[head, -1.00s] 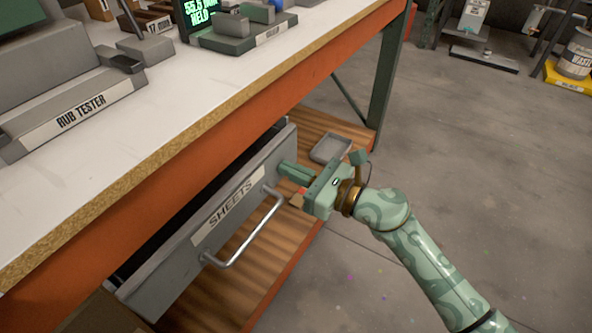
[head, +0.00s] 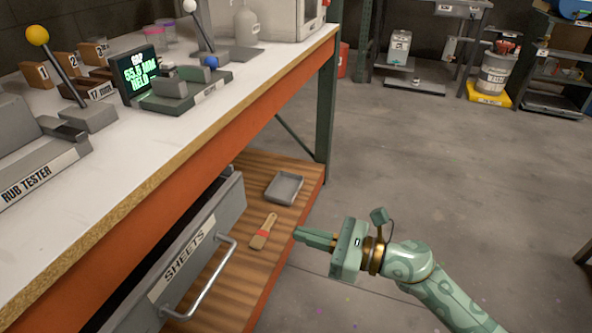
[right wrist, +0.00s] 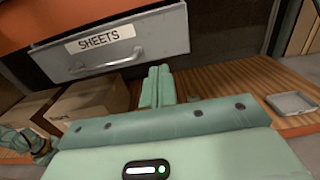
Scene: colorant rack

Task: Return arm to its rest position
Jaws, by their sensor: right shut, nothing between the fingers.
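My right gripper (head: 300,235) is at the lower middle of the head view, its arm coming in from the lower right. Its fingers are shut and empty, pointing left toward the bench. They are apart from the drawer marked SHEETS (head: 225,213), which stands partly open under the benchtop. In the right wrist view the shut fingers (right wrist: 158,68) show below the SHEETS drawer front (right wrist: 160,38).
The lower wooden shelf holds a brush (head: 264,231) and a grey tray (head: 285,187). The drawer handle (head: 213,283) juts out. Cardboard boxes (right wrist: 90,95) sit below the drawer. A green bench leg (head: 327,120) stands behind. The concrete floor to the right is open.

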